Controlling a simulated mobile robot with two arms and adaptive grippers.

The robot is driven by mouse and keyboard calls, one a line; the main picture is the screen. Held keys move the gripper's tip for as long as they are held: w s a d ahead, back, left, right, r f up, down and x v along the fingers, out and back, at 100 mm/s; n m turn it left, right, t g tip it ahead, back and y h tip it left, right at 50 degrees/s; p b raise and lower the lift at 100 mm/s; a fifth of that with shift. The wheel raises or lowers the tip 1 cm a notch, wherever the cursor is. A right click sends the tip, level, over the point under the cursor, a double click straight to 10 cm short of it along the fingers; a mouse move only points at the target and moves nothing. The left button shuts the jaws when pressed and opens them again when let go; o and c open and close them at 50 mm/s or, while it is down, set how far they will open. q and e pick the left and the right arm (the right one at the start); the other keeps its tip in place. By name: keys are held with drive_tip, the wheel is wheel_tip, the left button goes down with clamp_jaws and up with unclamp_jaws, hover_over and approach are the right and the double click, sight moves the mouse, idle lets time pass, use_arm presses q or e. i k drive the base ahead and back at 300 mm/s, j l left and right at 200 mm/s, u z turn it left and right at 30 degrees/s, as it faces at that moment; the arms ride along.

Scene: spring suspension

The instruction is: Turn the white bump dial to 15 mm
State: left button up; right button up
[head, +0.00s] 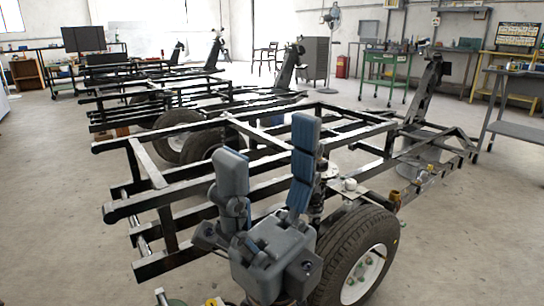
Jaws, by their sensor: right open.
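A small white round part (349,185), which looks like the white bump dial, sits on the near trailer frame (200,183) just above the wheel (360,258). Its markings are too small to read. My right gripper (268,138) stands in the foreground with its two blue-grey fingers pointing up and spread apart. It is open and empty, to the left of the white part and apart from it in the picture. Its body hides part of the frame and the suspension behind. A dark coil spring (317,203) shows partly beside its right finger. My left gripper is not in view.
Orange-brown fittings (395,197) sit on the frame right of the wheel. Other trailer frames stand behind. A grey table (518,122) is at the right edge, and a green cart (386,72) stands at the back. The floor at right is clear.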

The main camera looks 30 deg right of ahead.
sight(350, 184)
drive_tip(key=z, duration=1.55)
